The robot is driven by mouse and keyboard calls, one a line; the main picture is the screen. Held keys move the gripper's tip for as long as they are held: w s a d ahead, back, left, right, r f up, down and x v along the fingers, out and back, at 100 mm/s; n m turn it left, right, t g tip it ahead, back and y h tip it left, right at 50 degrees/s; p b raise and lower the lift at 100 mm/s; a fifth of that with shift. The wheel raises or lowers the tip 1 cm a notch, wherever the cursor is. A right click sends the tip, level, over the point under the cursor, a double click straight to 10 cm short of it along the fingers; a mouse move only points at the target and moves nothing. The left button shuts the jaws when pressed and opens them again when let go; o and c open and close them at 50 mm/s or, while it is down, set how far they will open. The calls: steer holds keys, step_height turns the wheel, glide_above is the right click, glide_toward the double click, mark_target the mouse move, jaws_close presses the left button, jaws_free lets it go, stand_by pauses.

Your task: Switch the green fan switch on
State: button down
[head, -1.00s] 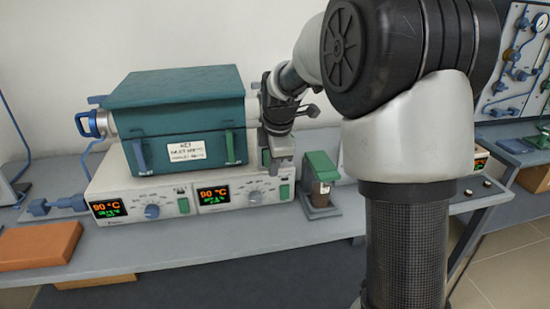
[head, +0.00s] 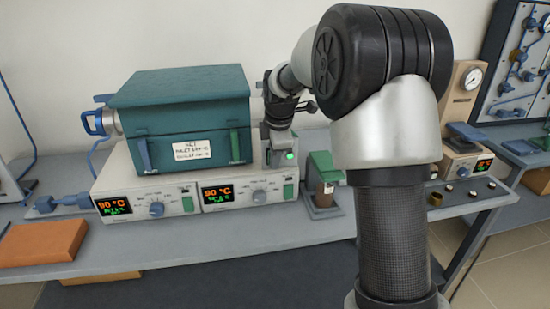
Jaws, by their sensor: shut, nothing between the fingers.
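The furnace's white control base (head: 235,214) bears two green rocker-like switches, one at its middle (head: 188,204) and one at its right end (head: 288,192). No readable label tells me which is the fan switch. My gripper (head: 282,163) is shut and empty, pointing down at the base's right end, just above the right green switch. I cannot tell whether it touches the base. A small green light (head: 290,155) glows at the gripper's lower end; I cannot tell whether it belongs to the gripper or the device behind. The fingertips are hard to make out.
A teal furnace box (head: 180,108) sits on the base, with two displays reading 90 °C and two knobs below. A green-topped small device (head: 322,175) stands close to the right. An orange-brown block (head: 42,243) lies at left. The bench front (head: 215,242) is clear.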

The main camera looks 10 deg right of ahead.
steer(key=shift+r+p, duration=0.7)
steer(key=shift+r, duration=0.1)
